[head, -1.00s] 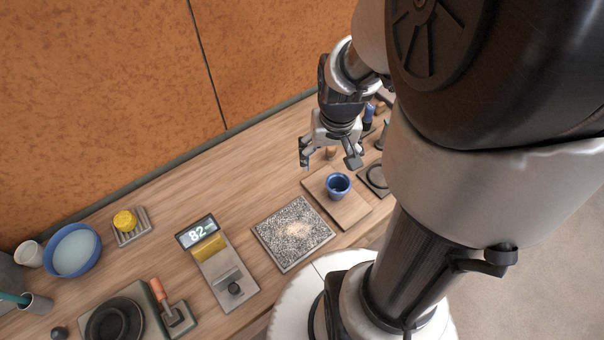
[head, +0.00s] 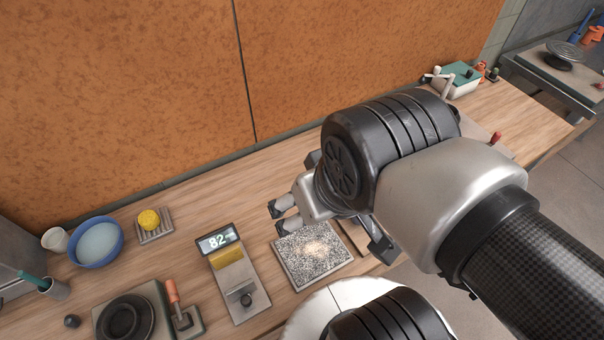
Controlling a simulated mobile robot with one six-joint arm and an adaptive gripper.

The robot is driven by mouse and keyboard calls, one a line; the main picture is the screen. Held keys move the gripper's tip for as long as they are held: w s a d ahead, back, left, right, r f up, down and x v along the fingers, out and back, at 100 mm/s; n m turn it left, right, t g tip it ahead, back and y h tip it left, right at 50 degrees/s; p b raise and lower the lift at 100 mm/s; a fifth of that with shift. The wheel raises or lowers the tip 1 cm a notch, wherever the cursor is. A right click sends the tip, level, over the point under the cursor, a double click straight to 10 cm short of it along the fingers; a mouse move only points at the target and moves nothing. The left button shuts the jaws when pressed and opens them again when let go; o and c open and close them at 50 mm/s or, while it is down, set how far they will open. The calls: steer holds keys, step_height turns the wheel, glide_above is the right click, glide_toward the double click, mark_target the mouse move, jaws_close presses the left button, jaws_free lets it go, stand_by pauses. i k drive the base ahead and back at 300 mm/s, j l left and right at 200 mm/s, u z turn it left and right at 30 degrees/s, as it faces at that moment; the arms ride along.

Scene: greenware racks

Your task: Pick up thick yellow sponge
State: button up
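A round yellow sponge (head: 149,219) sits on a grey ribbed dish (head: 154,235) near the back left of the bench. A flatter yellow block (head: 227,257) lies across the grey device with the "82" display; I cannot tell whether it is a sponge. My gripper (head: 281,217) is above the bench at the back edge of the speckled square tray, well to the right of the round sponge. Its two fingertips point left and stand apart with nothing between them. My arm hides the bench to the right of the gripper.
A blue bowl (head: 98,242) and a white cup (head: 55,240) stand left of the dish. A speckled tray (head: 313,256) lies below the gripper. A red-handled tool (head: 185,319) and a black round dish (head: 124,320) are at the front. An orange wall (head: 120,90) rises behind.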

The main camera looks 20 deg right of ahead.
mark_target(148, 219)
steer(key=u, duration=1.4)
